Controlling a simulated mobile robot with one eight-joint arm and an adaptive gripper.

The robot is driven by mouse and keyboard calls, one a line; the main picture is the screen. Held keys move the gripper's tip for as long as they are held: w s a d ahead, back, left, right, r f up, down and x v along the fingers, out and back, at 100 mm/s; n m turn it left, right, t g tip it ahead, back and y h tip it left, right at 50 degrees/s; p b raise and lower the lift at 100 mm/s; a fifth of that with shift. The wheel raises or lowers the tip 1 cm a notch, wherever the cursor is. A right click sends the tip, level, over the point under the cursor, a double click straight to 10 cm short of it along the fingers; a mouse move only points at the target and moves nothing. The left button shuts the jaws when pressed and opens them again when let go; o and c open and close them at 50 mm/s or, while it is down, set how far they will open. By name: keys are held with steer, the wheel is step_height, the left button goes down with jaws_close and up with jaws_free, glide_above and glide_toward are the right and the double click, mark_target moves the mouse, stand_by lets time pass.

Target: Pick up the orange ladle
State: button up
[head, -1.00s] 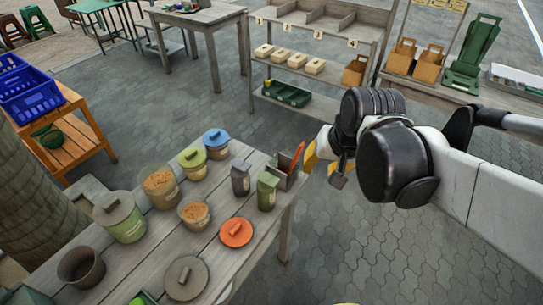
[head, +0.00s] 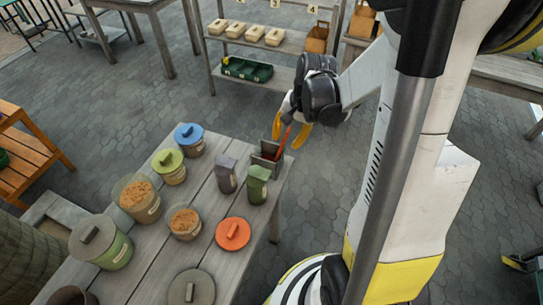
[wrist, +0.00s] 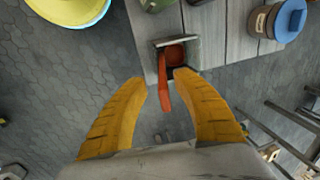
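The orange ladle (head: 284,140) stands tilted in a small grey square holder (head: 267,158) at the table's far right corner. In the wrist view the ladle's handle (wrist: 165,92) sticks up out of the holder (wrist: 193,42) toward me, with its bowl inside. My gripper (head: 291,125) is at the upper end of the handle. In the wrist view its yellow fingers (wrist: 161,86) are spread wide, one on each side of the handle, and neither visibly touches it.
A grey bottle (head: 227,174) and a green carton (head: 257,184) stand close beside the holder. Several lidded jars, an orange lid (head: 233,233) and a grey lid (head: 191,287) are on the wooden table (head: 213,205). Open paving lies right of the table.

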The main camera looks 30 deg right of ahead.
mark_target(282, 147)
steer(key=b+x, duration=0.1)
steer(key=x, duration=0.1)
steer(key=b+x, duration=0.1)
steer(key=x, duration=0.2)
steer(key=shift+w+b, duration=0.25)
steer(key=shift+b, duration=0.15)
jaws_close()
